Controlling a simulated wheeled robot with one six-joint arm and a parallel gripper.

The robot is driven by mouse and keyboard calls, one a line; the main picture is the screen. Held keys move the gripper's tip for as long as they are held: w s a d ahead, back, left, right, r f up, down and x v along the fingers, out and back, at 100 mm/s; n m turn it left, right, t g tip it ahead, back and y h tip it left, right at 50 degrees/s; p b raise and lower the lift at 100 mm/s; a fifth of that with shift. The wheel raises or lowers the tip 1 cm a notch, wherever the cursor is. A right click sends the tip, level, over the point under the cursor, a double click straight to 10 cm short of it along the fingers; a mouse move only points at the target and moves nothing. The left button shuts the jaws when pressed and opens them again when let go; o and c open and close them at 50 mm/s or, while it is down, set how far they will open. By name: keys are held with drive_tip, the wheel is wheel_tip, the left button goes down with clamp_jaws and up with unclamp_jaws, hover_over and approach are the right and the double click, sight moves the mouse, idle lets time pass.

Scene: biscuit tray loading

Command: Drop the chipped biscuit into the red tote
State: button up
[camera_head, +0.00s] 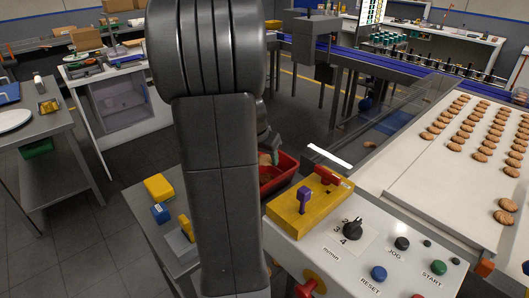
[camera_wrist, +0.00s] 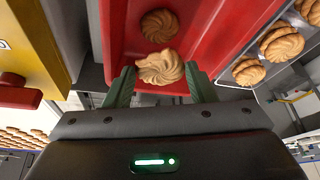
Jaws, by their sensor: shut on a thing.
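The red tote (camera_wrist: 228,22) fills the upper middle of the wrist view. In the head view its rim (camera_head: 287,178) shows just right of my arm, which hides part of it. My gripper (camera_wrist: 161,73) is over the tote, its green fingers shut on the chipped biscuit (camera_wrist: 160,67), a pale swirled biscuit with an uneven left edge. In the head view my gripper (camera_head: 270,150) is mostly hidden behind my arm. A second, browner biscuit (camera_wrist: 160,25) lies inside the tote, beyond the held one.
A yellow control box (camera_head: 290,213) and a panel with knobs stand near the tote. A white conveyor (camera_head: 420,180) with rows of biscuits is at the right. Yellow and blue blocks (camera_head: 158,187) lie left.

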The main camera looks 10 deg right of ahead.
drive_tip(key=shift+f, duration=0.75)
drive_tip(key=o, duration=0.8)
drive_tip(key=shift+c, duration=0.2)
drive_tip(key=v, duration=1.4)
drive_tip(key=shift+b, duration=0.35)
drive_tip(key=shift+f, duration=0.1)
